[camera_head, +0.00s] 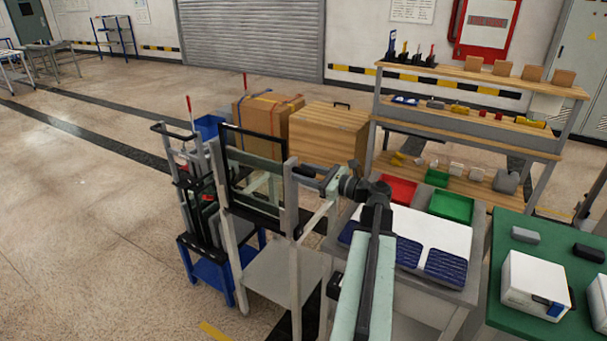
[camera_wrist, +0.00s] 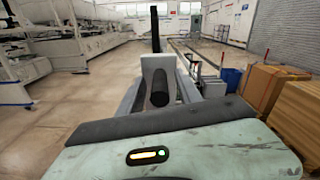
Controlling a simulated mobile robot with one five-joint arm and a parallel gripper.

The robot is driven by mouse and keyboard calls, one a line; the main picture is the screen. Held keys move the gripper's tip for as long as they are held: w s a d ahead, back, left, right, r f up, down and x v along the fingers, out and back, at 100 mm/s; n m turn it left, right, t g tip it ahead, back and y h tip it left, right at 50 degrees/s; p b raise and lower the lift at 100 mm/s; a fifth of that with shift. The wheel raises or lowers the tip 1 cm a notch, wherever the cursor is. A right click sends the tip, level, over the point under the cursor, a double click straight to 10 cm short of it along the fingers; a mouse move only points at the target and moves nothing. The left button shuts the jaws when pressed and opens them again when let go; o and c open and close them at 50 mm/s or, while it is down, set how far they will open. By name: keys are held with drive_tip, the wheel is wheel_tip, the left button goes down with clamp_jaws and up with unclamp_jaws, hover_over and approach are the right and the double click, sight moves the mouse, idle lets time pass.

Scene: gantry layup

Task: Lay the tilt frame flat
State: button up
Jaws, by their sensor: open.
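The tilt frame (camera_head: 254,133) is a black-rimmed panel standing roughly upright on a pale grey stand (camera_head: 228,245), left of centre in the head view. In the wrist view it seems to show edge-on as a dark upright post (camera_wrist: 155,28). My gripper (camera_head: 308,172) is at the right side of the frame, reaching in from the right. In the wrist view my gripper (camera_wrist: 160,98) is open, with a dark rounded bar (camera_wrist: 160,88) in front of a pale plate between its jaws. I cannot tell whether the jaws touch it.
A grey table (camera_head: 440,292) with red and green trays stands close on the right, beside a green bench (camera_head: 510,255). A blue cart (camera_head: 212,272) stands left of the stand. The floor at left is clear.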

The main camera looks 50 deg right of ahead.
clamp_jaws()
idle(1.4)
